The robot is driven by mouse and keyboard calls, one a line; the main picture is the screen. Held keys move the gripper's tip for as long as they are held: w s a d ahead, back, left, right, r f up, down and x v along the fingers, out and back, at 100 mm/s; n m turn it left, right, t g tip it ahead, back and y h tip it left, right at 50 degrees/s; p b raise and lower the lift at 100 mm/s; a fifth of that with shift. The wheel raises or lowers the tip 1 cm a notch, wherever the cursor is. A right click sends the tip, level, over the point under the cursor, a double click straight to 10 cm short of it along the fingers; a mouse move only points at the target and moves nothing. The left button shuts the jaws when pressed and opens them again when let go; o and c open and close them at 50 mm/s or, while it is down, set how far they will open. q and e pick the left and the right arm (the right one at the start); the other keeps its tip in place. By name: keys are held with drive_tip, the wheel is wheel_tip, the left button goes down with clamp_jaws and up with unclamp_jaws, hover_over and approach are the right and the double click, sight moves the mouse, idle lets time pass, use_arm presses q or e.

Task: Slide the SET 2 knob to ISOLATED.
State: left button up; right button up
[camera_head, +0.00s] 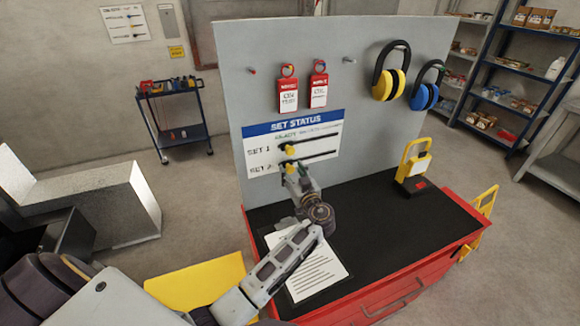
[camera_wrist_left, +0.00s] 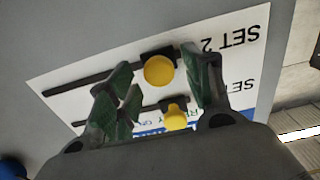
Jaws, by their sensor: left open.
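The SET STATUS board (camera_head: 308,127) is white with a blue header and is fixed to the grey upright panel. It has two dark horizontal slots, labelled SET 1 and SET 2. The yellow SET 1 knob (camera_head: 289,149) is at the left end of the upper slot. The yellow SET 2 knob (camera_head: 289,168) is at the left end of the lower slot. My left gripper (camera_head: 293,174) is at the SET 2 knob. In the left wrist view, upside down, its green-padded fingers (camera_wrist_left: 160,90) are open on either side of the SET 2 knob (camera_wrist_left: 158,70), with gaps showing. My right gripper is not in view.
Red tags (camera_head: 288,92) and ear defenders (camera_head: 391,72) hang on the panel above. A yellow padlock-shaped object (camera_head: 414,162) stands at the right of the black worktop (camera_head: 372,205). A printed sheet (camera_head: 312,268) lies under my left arm.

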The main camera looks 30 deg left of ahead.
use_arm(q)
drive_tip(key=shift+x, duration=1.2)
clamp_jaws()
